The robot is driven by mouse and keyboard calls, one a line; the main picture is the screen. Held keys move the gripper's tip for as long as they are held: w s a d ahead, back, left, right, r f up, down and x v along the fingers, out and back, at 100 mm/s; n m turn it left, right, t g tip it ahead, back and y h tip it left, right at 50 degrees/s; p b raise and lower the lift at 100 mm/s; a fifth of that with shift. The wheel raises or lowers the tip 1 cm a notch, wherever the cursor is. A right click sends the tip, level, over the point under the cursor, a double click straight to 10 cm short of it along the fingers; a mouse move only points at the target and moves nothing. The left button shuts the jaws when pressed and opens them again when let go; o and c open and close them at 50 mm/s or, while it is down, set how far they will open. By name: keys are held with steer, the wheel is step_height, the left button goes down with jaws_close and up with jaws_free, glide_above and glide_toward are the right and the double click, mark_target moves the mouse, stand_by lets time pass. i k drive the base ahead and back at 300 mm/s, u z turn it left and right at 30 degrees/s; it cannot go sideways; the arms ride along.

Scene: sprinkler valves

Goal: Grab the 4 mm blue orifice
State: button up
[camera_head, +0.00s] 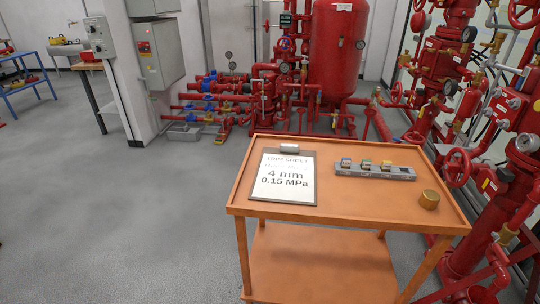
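A grey rack (375,174) lies near the back right of the orange cart's top. It holds several small blocks in a row. The leftmost block (346,162) has a blue part and is likely the blue orifice; any size marking on it is too small to read. Beside it are a block with a yellowish-green part (366,164) and another block (386,165) to its right. The rack's right end looks dark and empty. My gripper is not in view.
The orange cart (240,197) has a raised rim. A clipboard (285,178) reading "4 mm 0.15 MPa" lies at left, and a brass cylinder (429,199) stands at right. Red pipes and valves (467,180) crowd the right and back. Grey floor (120,220) at left is clear.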

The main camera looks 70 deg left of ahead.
mark_target(346, 161)
steer(key=u, duration=2.25)
steer(key=k, duration=1.1)
steer(key=z, duration=0.65)
steer(key=i, duration=0.9)
steer(key=z, duration=0.45)
steer(key=i, duration=0.8)
steer(key=u, duration=0.75)
steer(key=i, duration=0.7)
steer(key=u, duration=1.2)
steer(key=i, duration=0.25)
steer(key=u, duration=0.1)
